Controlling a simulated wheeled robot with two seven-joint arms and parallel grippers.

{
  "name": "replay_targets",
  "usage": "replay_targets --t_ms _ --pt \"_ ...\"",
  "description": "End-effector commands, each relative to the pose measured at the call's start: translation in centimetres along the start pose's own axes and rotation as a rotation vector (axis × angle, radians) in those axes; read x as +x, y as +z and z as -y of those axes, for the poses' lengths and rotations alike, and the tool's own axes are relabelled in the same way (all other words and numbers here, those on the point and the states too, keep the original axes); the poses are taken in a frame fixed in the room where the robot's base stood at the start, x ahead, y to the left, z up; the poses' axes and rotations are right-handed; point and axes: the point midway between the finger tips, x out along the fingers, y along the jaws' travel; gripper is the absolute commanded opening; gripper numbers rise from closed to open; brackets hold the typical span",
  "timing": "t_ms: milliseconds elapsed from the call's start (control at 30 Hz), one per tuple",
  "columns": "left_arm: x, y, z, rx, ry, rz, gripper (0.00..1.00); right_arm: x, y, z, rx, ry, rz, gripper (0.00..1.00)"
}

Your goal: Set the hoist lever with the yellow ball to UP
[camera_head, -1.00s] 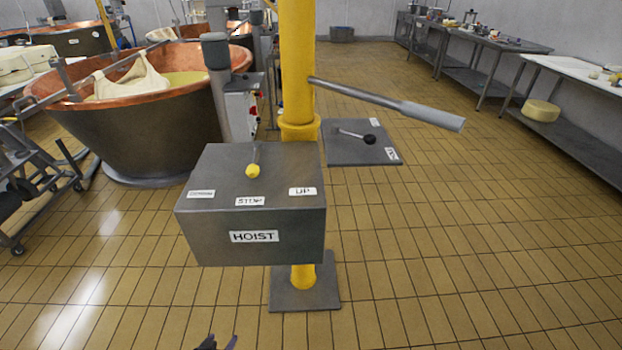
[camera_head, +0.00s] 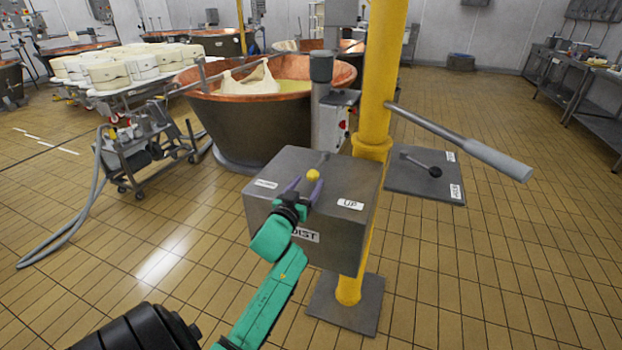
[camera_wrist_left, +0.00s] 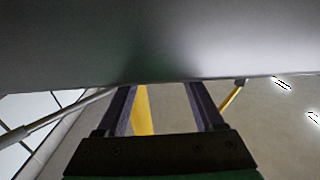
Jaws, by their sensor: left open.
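The grey hoist box (camera_head: 338,235) is on the yellow post (camera_head: 381,80) in the head view. Its short lever ends in a yellow ball (camera_head: 313,175) and points toward the middle of the front edge. The UP label (camera_head: 350,204) is to the right, another label (camera_head: 265,184) to the left. My left gripper (camera_head: 304,187) is open, its fingertips just in front of the ball; I cannot tell if they touch it. It hides the STOP label and part of HOIST. The left wrist view shows the spread fingers (camera_wrist_left: 163,95), but no clear ball. My right gripper is out of view.
A long grey handle (camera_head: 460,142) sticks out right from the post. Beyond is a grey plate with a black-ball lever (camera_head: 435,171). A copper vat (camera_head: 255,125) stands behind the box, a wheeled cart (camera_head: 145,150) to the left. Tiled floor at right is clear.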

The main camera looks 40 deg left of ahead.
Motion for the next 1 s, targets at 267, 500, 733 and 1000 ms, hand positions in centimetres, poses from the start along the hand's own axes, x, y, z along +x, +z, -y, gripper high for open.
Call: replay_targets --t_ms 267,500,733,1000 --pt "2.3 0.1 0.0 0.000 0.000 0.001 0.69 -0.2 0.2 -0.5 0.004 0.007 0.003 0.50" --pt "2.2 0.1 0.0 0.000 0.001 0.001 0.35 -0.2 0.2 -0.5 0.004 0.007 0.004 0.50" --pt "2.2 0.1 0.0 -0.001 0.001 0.001 0.00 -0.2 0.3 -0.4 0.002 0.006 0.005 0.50" --pt "2.2 0.1 -0.1 -0.001 0.001 0.002 0.00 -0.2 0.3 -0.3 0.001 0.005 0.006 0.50"
